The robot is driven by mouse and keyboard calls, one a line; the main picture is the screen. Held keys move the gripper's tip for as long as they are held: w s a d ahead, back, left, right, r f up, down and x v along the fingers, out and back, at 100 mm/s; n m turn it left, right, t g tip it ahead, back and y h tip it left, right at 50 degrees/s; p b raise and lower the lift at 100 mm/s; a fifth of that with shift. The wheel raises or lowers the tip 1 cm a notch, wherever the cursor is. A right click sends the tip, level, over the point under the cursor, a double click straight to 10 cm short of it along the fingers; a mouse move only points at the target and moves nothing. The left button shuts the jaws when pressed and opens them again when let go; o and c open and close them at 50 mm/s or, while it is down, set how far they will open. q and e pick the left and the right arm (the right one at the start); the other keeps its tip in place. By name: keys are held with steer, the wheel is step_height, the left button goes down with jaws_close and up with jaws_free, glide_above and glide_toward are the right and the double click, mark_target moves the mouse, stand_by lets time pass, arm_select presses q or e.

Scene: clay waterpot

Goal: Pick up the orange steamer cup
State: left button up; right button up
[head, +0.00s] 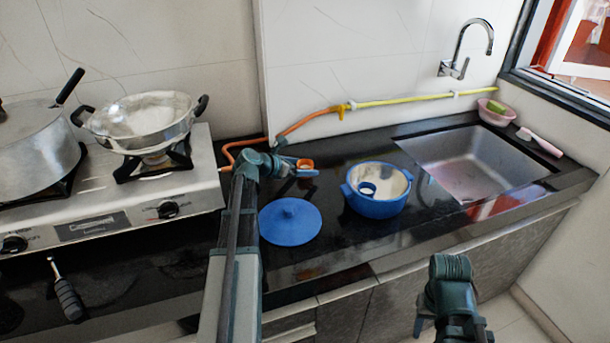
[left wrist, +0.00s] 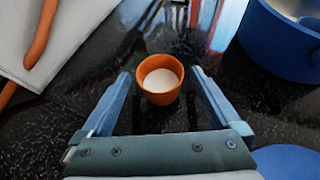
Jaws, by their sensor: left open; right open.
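The orange steamer cup (head: 305,163) stands upright on the black counter, behind the blue lid. In the left wrist view the cup (left wrist: 160,92) has a pale inside and sits between the fingertips of my left gripper (left wrist: 161,74), with a gap on each side. In the head view my left gripper (head: 300,168) is open at the cup, its fingers partly hiding it. My right gripper (head: 425,320) is low at the front, below the counter edge, away from the cup and mostly hidden by its own wrist.
A blue lid (head: 290,222) lies in front of the cup, and a blue pot (head: 374,205) stands to the right. An orange hose (head: 300,122) runs along the wall. The stove (head: 110,205) is left; the sink (head: 475,165) is right.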

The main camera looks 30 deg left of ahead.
arm_select(q)
steer(key=shift+r, duration=0.1)
steer(key=c, duration=1.4)
step_height(320, 180, up, 10)
steer(key=p, duration=1)
